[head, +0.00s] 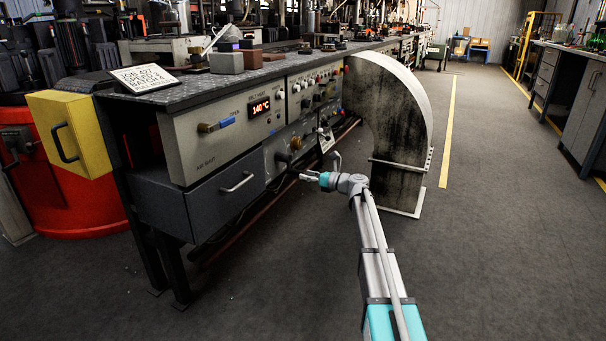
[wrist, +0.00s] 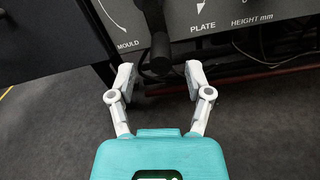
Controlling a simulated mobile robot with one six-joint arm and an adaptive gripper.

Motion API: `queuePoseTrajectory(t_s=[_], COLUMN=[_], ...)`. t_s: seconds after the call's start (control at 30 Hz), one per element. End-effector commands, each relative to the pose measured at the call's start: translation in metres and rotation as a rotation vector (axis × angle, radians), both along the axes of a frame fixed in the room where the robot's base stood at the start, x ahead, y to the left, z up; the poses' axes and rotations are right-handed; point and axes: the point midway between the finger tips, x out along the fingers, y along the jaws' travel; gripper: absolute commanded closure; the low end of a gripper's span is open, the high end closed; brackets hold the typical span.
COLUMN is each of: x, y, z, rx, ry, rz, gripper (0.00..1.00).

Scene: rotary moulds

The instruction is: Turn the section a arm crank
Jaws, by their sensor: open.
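In the wrist view my gripper (wrist: 160,77) is open, with its two pale fingers spread apart. A dark handle (wrist: 159,52), which looks like a crank grip, hangs from a grey panel and sits just ahead of and between the fingertips, with a gap on each side. No label naming section a can be read, so I cannot confirm it is that crank.
The wrist view shows panel lettering "MOULD", "PLATE (wrist: 203,25)" and "HEIGHT mm". In the head view a large curved guard (head: 395,120) stands close right of my gripper. A drawer handle (head: 237,182) juts out at left. A reddish pipe (head: 240,220) runs under the bench. The floor (head: 480,260) at right is clear.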

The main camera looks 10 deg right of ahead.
Motion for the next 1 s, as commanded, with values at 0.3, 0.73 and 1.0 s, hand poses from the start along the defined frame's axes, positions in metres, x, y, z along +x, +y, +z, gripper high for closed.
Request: queuePoseTrajectory(t_s=[0.3,0.73,1.0], x=[0.020,0.022,0.022], y=[0.027,0.031,0.031], z=[0.000,0.000,0.000], rx=[0.000,0.000,0.000], ry=[0.000,0.000,0.000], rz=[0.001,0.001,0.001], gripper=[0.35,0.35,0.85])
